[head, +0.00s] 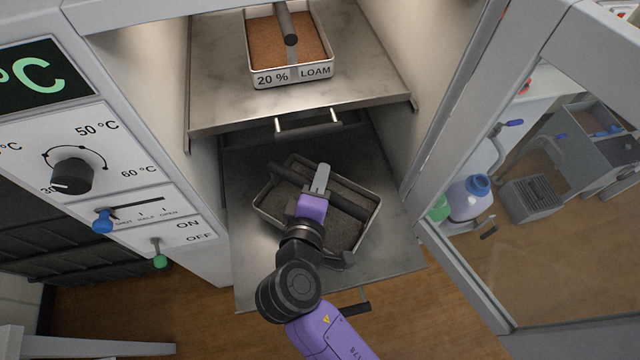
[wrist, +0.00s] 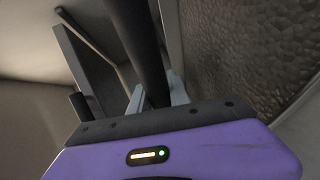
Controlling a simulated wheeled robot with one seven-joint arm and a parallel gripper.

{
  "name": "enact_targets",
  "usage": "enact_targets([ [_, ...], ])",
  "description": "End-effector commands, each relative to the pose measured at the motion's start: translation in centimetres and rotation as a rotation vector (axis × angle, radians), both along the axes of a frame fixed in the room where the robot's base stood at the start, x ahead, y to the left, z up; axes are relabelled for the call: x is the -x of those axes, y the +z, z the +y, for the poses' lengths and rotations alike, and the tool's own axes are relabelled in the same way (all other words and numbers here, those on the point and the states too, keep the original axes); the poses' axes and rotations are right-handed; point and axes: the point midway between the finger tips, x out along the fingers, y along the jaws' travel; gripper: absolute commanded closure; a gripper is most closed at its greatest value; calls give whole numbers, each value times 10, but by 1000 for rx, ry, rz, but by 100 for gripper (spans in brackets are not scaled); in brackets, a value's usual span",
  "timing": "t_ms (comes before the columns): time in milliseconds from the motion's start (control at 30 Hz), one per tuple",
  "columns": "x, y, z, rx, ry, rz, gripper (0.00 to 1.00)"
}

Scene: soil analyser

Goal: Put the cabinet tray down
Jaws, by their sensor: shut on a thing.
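The cabinet tray (head: 262,211) is a metal tray of dark soil with a dark bar handle across it. It sits turned at an angle over the lower pulled-out shelf (head: 255,285); I cannot tell whether it touches the shelf. My gripper (head: 317,182) is shut on the tray's bar handle from above. In the wrist view the dark bar (wrist: 140,50) runs between the fingers, with the textured soil (wrist: 245,45) at the right. My gripper and arm hide part of the tray's middle and near side.
A second tray (head: 290,76) of brown soil, marked 20 % LOAM, stands on the upper shelf (head: 215,100). The open glass door (head: 540,200) is at the right. The control panel with a knob (head: 73,177) is at the left. The lower shelf has bare room in front.

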Motion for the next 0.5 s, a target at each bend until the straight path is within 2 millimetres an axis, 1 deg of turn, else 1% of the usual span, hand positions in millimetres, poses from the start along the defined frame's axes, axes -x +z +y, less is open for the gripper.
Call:
enact_targets([
  [33, 0, -8, 0, 1, 1, -1, 100],
  [100, 0, -17, 1, 1, 2, -1, 100],
  [167, 0, -23, 1, 1, 2, -1, 100],
  [300, -4, -27, 2, -1, 2, -4, 100],
  [500, -4, -27, 2, -1, 2, -4, 100],
])
